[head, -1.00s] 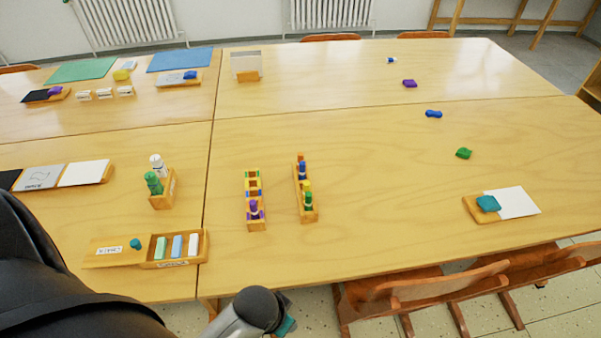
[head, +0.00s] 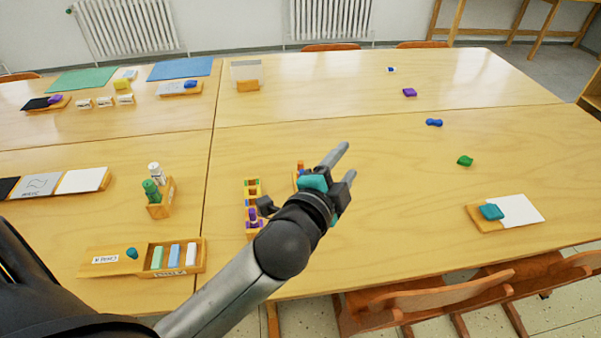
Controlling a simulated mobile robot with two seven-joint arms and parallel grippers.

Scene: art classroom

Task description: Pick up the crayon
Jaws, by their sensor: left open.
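No thing is clearly recognisable as the crayon. Small coloured pieces stand in two narrow wooden racks at mid table: the left rack (head: 252,187) holds purple and other pieces, and the right rack (head: 299,168) is mostly hidden behind my left gripper. My left gripper (head: 342,168), with teal parts and grey fingers, is open above the table, over and just right of the racks. I see nothing between its fingers. My right gripper is not in view.
A chalk box (head: 205,255) and a holder with green and white bottles (head: 172,197) stand left. A teal block rests on a wooden tray (head: 487,225) at right. Small blue (head: 434,122), purple (head: 409,92) and green (head: 465,160) pieces lie apart. Chairs (head: 430,300) line the front edge.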

